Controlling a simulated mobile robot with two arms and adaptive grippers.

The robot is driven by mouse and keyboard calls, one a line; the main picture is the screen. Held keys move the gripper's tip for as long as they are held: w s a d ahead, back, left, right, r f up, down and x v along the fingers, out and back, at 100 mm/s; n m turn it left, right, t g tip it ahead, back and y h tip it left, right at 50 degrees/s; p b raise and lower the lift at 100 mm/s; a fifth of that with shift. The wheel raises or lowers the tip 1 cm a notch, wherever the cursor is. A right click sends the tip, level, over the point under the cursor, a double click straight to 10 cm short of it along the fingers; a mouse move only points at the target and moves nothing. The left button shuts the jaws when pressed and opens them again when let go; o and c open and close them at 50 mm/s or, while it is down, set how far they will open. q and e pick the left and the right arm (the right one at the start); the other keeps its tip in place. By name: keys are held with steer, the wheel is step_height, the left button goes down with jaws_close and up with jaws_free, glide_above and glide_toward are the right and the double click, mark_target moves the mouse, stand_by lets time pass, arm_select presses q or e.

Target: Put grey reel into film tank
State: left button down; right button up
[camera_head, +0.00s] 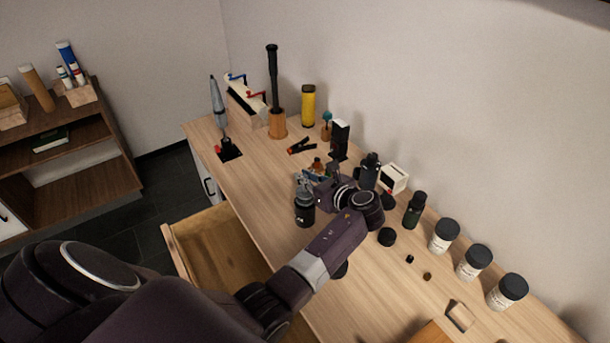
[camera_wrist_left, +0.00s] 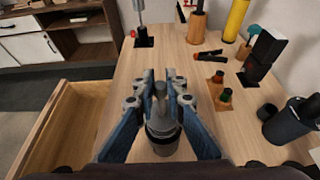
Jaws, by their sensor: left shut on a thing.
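My left gripper (camera_wrist_left: 160,92) is shut on the upright grey reel (camera_wrist_left: 160,104), whose narrow stem shows between the blue-sided fingers. It also shows in the head view (camera_head: 304,184). Directly below is the dark cylindrical film tank (camera_head: 304,211), standing upright on the table near the open drawer; its upper part also shows in the wrist view (camera_wrist_left: 162,141). The reel is in line with the tank's mouth. The fingers hide the join, so I cannot tell how deep the reel sits. My right gripper is not in view.
The wooden table (camera_head: 262,192) is clear left of the tank. An open drawer (camera_head: 215,250) juts from its front edge. A dark jug (camera_head: 370,168), small bottles (camera_wrist_left: 220,88) and a black-and-orange tool (camera_head: 301,146) stand or lie beyond. White jars (camera_head: 443,236) line the right side.

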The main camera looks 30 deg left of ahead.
mark_target(307, 193)
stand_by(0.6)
arm_select(q)
steer(key=shift+p, duration=0.45)
steer(key=shift+f+b, duration=0.35)
steer(key=shift+f, duration=0.2)
steer(key=shift+f+b, duration=1.45)
steer(key=shift+f, duration=1.3)
steer(key=c, duration=1.9)
jaws_free()
steer(key=v, duration=0.7)
steer(key=shift+s+d, duration=0.15)
steer(key=shift+d, duration=0.1)
